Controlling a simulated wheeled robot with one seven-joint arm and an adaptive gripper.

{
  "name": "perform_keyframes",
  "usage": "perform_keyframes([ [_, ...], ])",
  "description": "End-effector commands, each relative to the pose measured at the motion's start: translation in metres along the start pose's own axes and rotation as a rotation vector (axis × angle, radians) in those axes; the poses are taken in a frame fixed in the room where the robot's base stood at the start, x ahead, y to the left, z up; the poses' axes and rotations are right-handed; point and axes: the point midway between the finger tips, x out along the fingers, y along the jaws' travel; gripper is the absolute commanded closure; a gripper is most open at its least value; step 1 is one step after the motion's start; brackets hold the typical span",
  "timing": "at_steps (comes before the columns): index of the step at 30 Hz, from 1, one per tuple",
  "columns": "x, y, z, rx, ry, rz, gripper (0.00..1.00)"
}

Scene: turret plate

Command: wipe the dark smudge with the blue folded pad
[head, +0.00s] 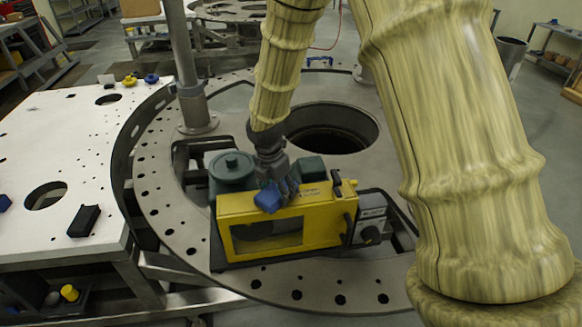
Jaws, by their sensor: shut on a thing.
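The blue folded pad (268,198) is held at the top edge of a yellow machine housing (228,208). My gripper (279,187) points down and is shut on the pad. The pad overlaps the housing's top and upper front in the head view; I cannot tell whether it touches. I cannot make out the dark smudge for certain; the pad, gripper or arm may hide it. A dark recessed panel (268,238) shows on the housing's front.
The housing stands on a round grey plate (160,215) with holes and a large round opening (325,130). A dark green motor (232,168) sits behind left. A post (190,80) rises at back left. A white table (60,150) with a black block (84,220) lies left.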

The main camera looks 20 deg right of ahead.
Motion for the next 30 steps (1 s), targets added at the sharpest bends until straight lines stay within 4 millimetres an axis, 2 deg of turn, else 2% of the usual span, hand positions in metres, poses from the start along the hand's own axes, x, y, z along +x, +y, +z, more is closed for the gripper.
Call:
perform_keyframes([
  [10,0.003,-0.009,0.021,-0.009,0.0,0.001,0.68],
  [14,-0.021,-0.007,0.024,-0.01,-0.001,0.006,0.68],
  [30,-0.067,-0.007,0.03,-0.011,-0.001,0.003,0.68],
])
